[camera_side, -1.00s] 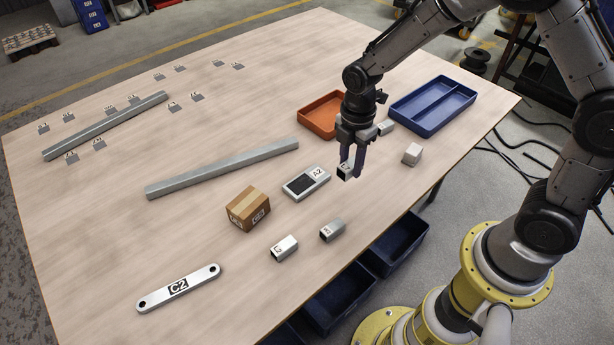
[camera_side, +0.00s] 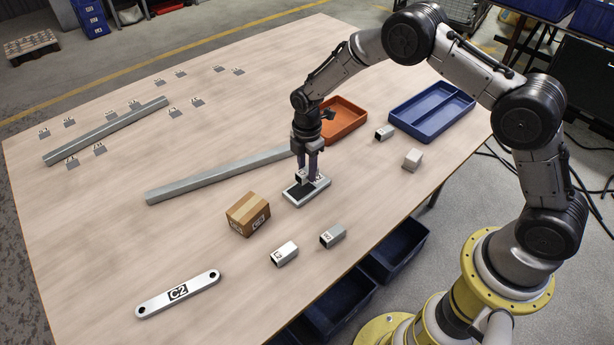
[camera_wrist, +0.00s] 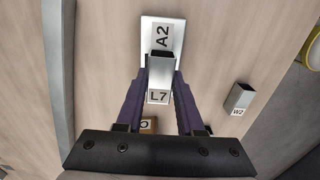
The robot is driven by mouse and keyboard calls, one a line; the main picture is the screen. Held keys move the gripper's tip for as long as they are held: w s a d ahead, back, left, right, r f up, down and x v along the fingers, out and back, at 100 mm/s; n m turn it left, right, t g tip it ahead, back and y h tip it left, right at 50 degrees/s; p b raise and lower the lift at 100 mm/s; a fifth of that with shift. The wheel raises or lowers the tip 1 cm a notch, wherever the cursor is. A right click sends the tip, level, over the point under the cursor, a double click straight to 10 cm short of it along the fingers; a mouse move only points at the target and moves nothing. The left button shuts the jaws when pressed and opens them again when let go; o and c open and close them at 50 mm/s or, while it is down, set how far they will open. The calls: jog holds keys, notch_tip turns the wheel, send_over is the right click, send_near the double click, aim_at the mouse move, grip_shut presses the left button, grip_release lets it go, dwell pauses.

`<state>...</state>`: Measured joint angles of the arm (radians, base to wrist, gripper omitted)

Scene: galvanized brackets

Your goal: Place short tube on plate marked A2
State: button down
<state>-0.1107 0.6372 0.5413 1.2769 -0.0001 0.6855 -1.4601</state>
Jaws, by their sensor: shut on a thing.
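My gripper (camera_side: 308,176) is shut on a short square metal tube (camera_side: 300,177). In the wrist view the tube (camera_wrist: 160,76) carries the label L7 and sits between the two fingers of my gripper (camera_wrist: 161,84), with a dark open end facing the plate label. The plate marked A2 (camera_side: 318,188) is a small silver plate with a dark pad, lying on the table. The tube is over the plate; I cannot tell whether it touches it. The A2 label shows on the plate (camera_wrist: 163,28) in the wrist view, beyond the tube.
A cardboard box (camera_side: 248,214) stands left of the plate. Short tubes (camera_side: 284,254), (camera_side: 333,236) and (camera_side: 384,132), a pale block (camera_side: 412,159), a C2 link (camera_side: 178,292) and long bars (camera_side: 220,173) lie around. Orange (camera_side: 343,121) and blue (camera_side: 432,108) trays stand behind right.

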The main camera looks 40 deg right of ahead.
aim_at(307, 170)
jog(key=shift+f, duration=1.55)
jog(key=shift+f, duration=0.15)
jog(key=c, duration=0.5)
grip_release()
jog(key=shift+c, duration=0.2)
